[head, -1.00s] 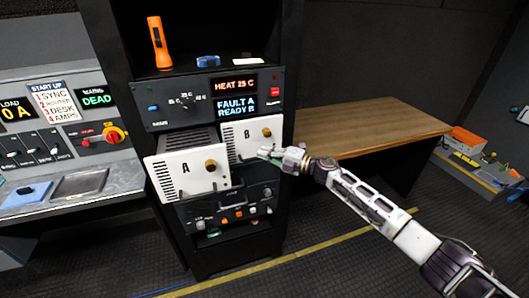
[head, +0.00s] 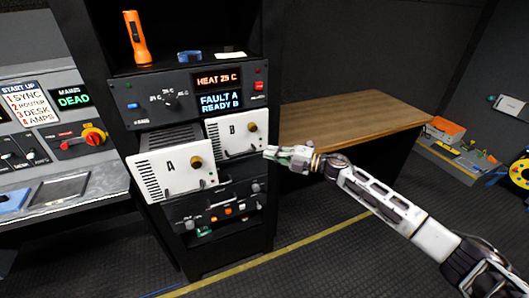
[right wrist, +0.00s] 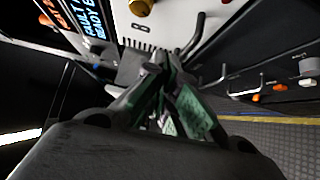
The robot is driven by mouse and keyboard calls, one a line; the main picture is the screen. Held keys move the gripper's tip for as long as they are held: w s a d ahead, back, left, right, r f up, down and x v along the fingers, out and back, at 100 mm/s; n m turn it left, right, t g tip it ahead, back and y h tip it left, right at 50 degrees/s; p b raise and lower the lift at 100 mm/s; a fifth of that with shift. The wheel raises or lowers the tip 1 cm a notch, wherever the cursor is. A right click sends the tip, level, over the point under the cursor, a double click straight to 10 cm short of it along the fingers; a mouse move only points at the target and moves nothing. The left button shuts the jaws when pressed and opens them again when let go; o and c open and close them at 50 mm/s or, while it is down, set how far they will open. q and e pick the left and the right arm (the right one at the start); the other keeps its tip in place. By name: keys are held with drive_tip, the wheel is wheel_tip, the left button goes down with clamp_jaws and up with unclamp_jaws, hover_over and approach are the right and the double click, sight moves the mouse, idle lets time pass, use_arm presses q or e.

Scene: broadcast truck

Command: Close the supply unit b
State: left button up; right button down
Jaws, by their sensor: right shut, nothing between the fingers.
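Supply unit B (head: 222,139) has a white front panel with a brass knob and the letter B. It sits in the black rack, right of and behind the further-out unit A (head: 150,171). Its panel appears to stand a little out from the rack. My right gripper (head: 271,152) is shut and empty at the lower right edge of unit B's panel. In the right wrist view, the closed fingers (right wrist: 161,62) point at the white panel (right wrist: 150,30), near a dark handle (right wrist: 190,36). Contact cannot be told. My left gripper is not in view.
Above the units is a control panel with a display (head: 220,101) reading FAULT A, READY B. An orange flashlight (head: 137,38) stands on top. A wooden desk (head: 350,117) is at the right. A switch panel (head: 230,207) lies below the units.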

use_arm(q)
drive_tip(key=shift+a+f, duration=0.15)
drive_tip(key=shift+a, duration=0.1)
use_arm(e)
drive_tip(key=shift+v, duration=1.1)
